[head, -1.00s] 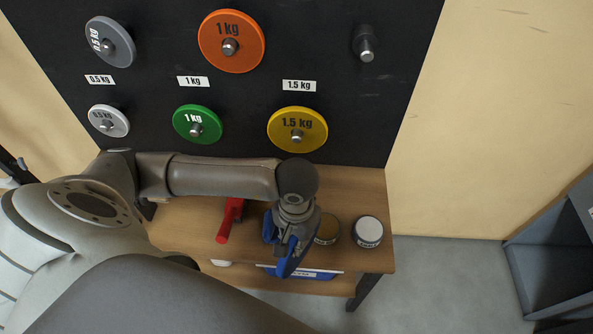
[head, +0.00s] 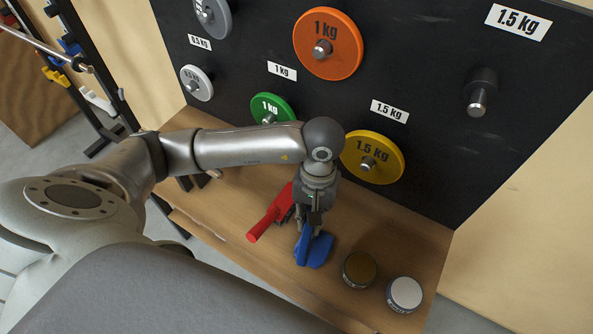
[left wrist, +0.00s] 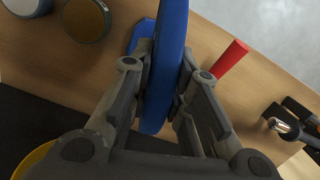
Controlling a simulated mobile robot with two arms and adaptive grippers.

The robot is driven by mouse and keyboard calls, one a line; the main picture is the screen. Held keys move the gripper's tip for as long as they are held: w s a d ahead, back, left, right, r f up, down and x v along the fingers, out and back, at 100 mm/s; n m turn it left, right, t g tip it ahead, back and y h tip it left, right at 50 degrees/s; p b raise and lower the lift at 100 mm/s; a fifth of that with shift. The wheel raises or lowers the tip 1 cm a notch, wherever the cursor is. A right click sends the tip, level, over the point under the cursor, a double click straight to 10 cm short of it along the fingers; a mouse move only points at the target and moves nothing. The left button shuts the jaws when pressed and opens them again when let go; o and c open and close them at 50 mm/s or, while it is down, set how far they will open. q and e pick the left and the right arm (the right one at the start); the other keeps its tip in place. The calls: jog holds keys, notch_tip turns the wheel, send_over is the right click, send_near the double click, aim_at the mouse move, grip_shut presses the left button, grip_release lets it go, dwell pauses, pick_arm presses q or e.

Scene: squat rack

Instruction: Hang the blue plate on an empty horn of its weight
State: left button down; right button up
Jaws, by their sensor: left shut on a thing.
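My left gripper (head: 306,222) is shut on the blue plate (head: 303,243), low over the wooden bench. In the left wrist view the blue plate (left wrist: 167,65) stands edge-on between the two fingers (left wrist: 157,95). Its printed weight cannot be read. A bare horn (head: 477,100) sticks out of the black board at the upper right, below a large 1.5 kg label (head: 518,22). The yellow 1.5 kg plate (head: 372,157) hangs on a lower horn, beside the left arm. My right gripper is not in view.
Orange (head: 328,43), green (head: 271,108) and grey plates hang on other horns. On the bench (head: 235,200) are a red-handled thing (head: 270,212), a flat blue thing (head: 321,250) beside the plate, and two round tins (head: 359,269), (head: 404,294). A rack with a bar stands left.

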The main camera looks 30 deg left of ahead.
pick_arm(q)
jog(key=w+d+r+n+g+h+b, duration=0.1)
jog(key=w+d+r+n+h+b, duration=0.1)
jog(key=w+d+r+n+h, duration=0.3)
jog(key=w+d+r+n+g+h+b, duration=0.1)
jog(key=w+d+r+n+h, duration=0.15)
jog(key=d+r+n, duration=0.35)
notch_tip(320, 180, up, 18)
jog(key=w+d+n+t+h+b, duration=0.2)
jog(key=n+t+h+b, duration=0.1)
jog(key=n+h, duration=0.1)
jog(key=shift+d+r+t+h, duration=0.25)
jog(key=shift+d+t+h, duration=0.15)
jog(key=shift+h, duration=0.45)
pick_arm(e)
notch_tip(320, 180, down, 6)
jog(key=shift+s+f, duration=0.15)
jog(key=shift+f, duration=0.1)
pick_arm(q)
jog(key=shift+w, duration=0.1)
jog(key=w, duration=0.7)
jog(key=shift+w, duration=0.25)
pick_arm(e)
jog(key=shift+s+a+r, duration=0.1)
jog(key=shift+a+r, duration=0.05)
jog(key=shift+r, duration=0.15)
pick_arm(q)
jog(key=shift+a+r, duration=0.1)
jog(key=shift+w, duration=0.45)
